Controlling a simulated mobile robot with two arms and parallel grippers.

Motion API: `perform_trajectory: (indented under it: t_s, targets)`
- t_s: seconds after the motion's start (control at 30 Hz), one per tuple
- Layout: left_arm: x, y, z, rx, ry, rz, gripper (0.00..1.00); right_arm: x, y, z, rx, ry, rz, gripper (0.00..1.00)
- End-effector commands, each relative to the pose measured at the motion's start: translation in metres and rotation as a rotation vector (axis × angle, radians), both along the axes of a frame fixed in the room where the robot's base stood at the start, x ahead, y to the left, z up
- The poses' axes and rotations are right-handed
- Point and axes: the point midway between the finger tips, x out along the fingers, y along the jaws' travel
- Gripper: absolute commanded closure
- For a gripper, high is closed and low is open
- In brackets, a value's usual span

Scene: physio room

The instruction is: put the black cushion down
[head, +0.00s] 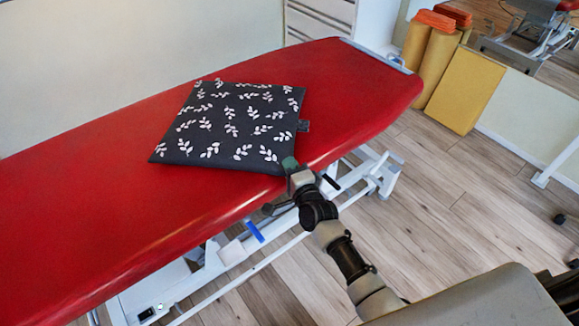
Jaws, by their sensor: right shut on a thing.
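The black cushion (233,124) has white leaf sprigs and a small tag on its right side. It lies flat on, or just over, the red treatment table (90,190); I cannot tell whether it bears fully on the top. My right gripper (291,168) is at the cushion's near right corner, over the table's near edge. It is shut on that corner, and the fingertips are partly hidden. My left gripper is not in view.
Red table top is clear to the left and right of the cushion. The white table frame (385,172) stands below it. Yellow rolls (433,66) and a yellow block (466,92) stand beyond the table's far right end. Wooden floor (440,200) is open at right.

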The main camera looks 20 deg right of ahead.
Motion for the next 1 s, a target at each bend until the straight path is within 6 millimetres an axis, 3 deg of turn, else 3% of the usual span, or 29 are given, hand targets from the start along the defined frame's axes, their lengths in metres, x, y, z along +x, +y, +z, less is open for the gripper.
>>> perform_trajectory:
  t_s: [0.27, 0.3, 0.43, 0.8, 1.0]
  targets:
    - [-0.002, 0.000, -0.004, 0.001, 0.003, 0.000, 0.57, 0.001, 0.000, -0.002, 0.003, -0.007, -0.001, 1.00]
    - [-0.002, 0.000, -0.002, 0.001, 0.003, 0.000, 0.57, 0.000, 0.000, -0.002, 0.001, -0.001, 0.000, 0.84]
    - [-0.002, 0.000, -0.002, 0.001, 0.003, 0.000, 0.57, 0.000, 0.000, -0.002, 0.001, 0.000, 0.000, 0.64]
    - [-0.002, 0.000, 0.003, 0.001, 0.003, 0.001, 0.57, -0.001, 0.000, 0.003, 0.001, 0.000, -0.001, 0.64]
    - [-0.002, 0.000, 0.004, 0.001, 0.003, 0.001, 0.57, -0.034, -0.004, 0.001, 0.003, 0.002, -0.001, 0.64]
